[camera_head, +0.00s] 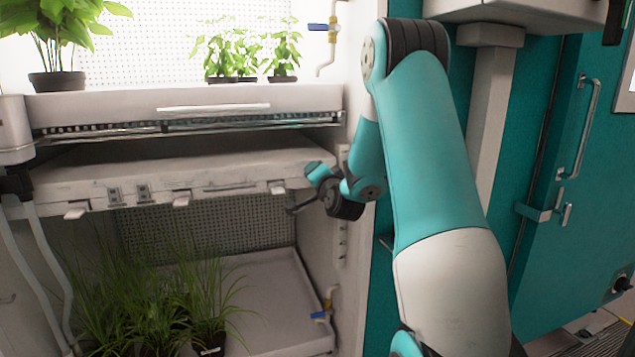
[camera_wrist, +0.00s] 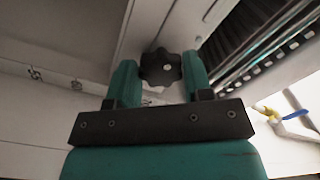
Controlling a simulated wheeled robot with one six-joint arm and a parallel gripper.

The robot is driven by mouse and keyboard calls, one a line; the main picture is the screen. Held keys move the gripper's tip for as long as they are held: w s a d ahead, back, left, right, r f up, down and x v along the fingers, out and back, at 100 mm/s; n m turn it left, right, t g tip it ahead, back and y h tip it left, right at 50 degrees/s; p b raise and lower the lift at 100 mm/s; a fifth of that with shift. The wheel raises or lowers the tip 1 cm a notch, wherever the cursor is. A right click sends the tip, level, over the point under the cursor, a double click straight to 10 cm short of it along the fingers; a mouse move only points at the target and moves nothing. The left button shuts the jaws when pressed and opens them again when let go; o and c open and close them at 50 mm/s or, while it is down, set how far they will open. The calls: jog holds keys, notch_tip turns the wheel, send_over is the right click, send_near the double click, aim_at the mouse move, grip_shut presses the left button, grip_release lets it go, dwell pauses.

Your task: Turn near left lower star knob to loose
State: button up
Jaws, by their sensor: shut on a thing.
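In the wrist view a black star knob (camera_wrist: 160,68) sits at the top centre, between the two teal fingers of my gripper (camera_wrist: 160,78). The fingers are shut on the knob, one on each side. The knob cannot be made out there. Which way the knob is turned cannot be told.
The middle shelf (camera_head: 160,175) lies just left of my gripper. Grassy plants (camera_head: 165,300) stand on the lower tray (camera_head: 275,290). A blue-handled valve (camera_head: 320,314) is on the right wall below. Leafy plants (camera_head: 245,55) stand on the upper shelf (camera_head: 190,100). A teal door (camera_head: 570,180) is at the right.

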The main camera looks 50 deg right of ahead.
jog(key=shift+n, duration=0.3)
jog(key=o, duration=0.9)
jog(key=shift+s, duration=0.1)
jog(key=shift+b+v, duration=7.7)
jog(key=shift+v, duration=0.95)
